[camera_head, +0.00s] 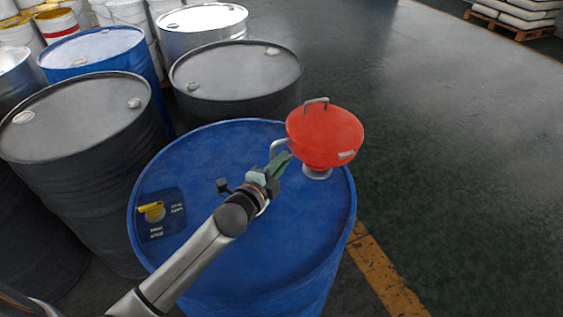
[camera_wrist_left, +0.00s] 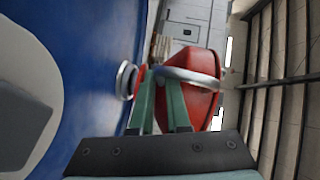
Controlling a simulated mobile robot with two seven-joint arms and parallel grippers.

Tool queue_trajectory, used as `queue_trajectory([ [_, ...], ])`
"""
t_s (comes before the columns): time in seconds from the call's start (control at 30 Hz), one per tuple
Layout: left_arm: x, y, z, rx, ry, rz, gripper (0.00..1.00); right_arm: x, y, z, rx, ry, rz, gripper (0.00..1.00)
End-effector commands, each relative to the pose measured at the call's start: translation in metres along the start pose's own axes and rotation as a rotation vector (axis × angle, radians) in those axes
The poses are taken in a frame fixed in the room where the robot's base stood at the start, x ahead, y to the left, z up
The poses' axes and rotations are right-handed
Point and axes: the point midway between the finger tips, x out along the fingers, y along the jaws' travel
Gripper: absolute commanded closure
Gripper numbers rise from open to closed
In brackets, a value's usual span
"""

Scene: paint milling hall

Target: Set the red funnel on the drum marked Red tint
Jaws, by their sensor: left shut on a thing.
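The red funnel (camera_head: 325,133), with a round lid and a small metal handle on top, is over the right part of a blue drum (camera_head: 215,165). Its neck points down to a pale metal ring on the drum top. I cannot tell whether it rests there or hangs just above. My left gripper (camera_head: 278,163) is shut on the funnel's metal side handle. In the left wrist view the funnel (camera_wrist_left: 204,84) is beyond the green fingers (camera_wrist_left: 160,82), beside the ring (camera_wrist_left: 125,80). The drum's dark label (camera_head: 162,213) is too small to read. My right gripper is out of view.
Black drums (camera_head: 80,115) (camera_head: 237,75), another blue drum (camera_head: 95,50) and a silver drum (camera_head: 202,25) stand close at left and behind. Open dark floor (camera_head: 455,150) lies right, beyond a yellow line (camera_head: 385,275).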

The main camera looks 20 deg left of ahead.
Motion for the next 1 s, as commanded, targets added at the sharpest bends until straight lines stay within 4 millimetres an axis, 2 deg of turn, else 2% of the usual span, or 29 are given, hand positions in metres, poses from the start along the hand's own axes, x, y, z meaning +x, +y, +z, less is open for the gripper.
queue_trajectory([
  [0.03, 0.0, -0.007, -0.003, -0.002, 0.004, -0.006, 1.0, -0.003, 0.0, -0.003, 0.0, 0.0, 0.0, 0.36],
  [0.17, 0.0, -0.008, -0.004, -0.003, 0.005, -0.006, 1.0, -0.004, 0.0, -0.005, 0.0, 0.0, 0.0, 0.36],
  [0.63, 0.001, -0.007, -0.004, -0.004, 0.006, -0.006, 1.0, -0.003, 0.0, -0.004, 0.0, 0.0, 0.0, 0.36],
  [1.0, 0.002, 0.002, -0.003, -0.004, 0.006, -0.006, 1.0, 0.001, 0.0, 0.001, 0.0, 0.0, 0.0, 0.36],
])
